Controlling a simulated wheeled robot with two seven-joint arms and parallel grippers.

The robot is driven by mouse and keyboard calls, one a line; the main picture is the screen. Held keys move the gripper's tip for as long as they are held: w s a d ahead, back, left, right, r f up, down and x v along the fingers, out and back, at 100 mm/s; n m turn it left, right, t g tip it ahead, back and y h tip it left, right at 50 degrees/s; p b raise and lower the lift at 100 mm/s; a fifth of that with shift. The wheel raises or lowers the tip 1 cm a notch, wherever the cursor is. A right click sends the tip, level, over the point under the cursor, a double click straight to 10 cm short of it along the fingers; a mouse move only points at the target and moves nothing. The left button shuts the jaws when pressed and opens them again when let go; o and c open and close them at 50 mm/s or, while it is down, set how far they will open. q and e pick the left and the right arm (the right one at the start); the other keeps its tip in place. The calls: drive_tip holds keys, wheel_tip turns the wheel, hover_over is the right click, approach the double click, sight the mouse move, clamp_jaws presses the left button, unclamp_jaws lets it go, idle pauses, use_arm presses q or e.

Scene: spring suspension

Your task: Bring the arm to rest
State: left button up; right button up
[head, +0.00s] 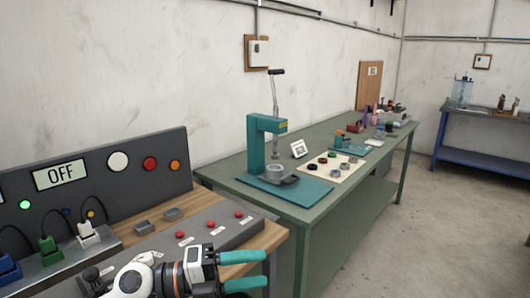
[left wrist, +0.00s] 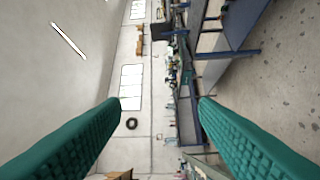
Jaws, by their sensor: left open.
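My left gripper (head: 243,271) shows at the bottom of the head view, with two teal fingers spread apart. It is open and nothing is between the fingers. It is over the right front corner of the wooden bench, beside the grey switch strip. In the left wrist view its fingers (left wrist: 155,135) frame the far room, turned sideways, with only open air between them. My right gripper is in neither view.
A control panel (head: 110,163) reading OFF stands on the wooden bench (head: 245,250), with plugs and a red-button strip (head: 200,240). A teal press (head: 262,150) stands on the green table (head: 225,178). Concrete floor (head: 400,250) is clear at right.

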use_arm(q)
drive_tip(key=w+a+n+t+y, duration=0.3)
drive_tip(key=a+n+t+y, duration=0.5)
drive_tip(key=n+t, duration=1.05)
drive_tip(key=s+a+f+n+g+y, duration=0.2)
drive_tip(key=a+f+n+g+y, duration=0.1)
drive_tip(key=a+f+n+y, duration=0.25)
drive_tip(key=s+a+f+n+g+y, duration=0.25)
drive_tip(key=f+n+y, duration=0.25)
drive_tip(key=f+n, duration=0.3)
drive_tip(key=s+a+f+n+g, duration=0.1)
drive_tip(key=s+f+g, duration=0.5)
drive_tip(key=s+f, duration=0.3)
drive_tip(key=s+a+f+g, duration=0.1)
drive_tip(key=s+f+g, duration=0.5)
drive_tip(key=s, duration=0.6)
wheel_tip(320, 180, down, 28)
drive_tip(key=s+g, duration=0.2)
drive_tip(key=s+a+f+g, duration=0.1)
drive_tip(key=s+a+f, duration=0.1)
drive_tip(key=s+f, duration=1.2)
drive_tip(key=shift+s+a+f, duration=0.35)
drive_tip(key=shift+s+a, duration=0.05)
drive_tip(key=shift+s, duration=0.6)
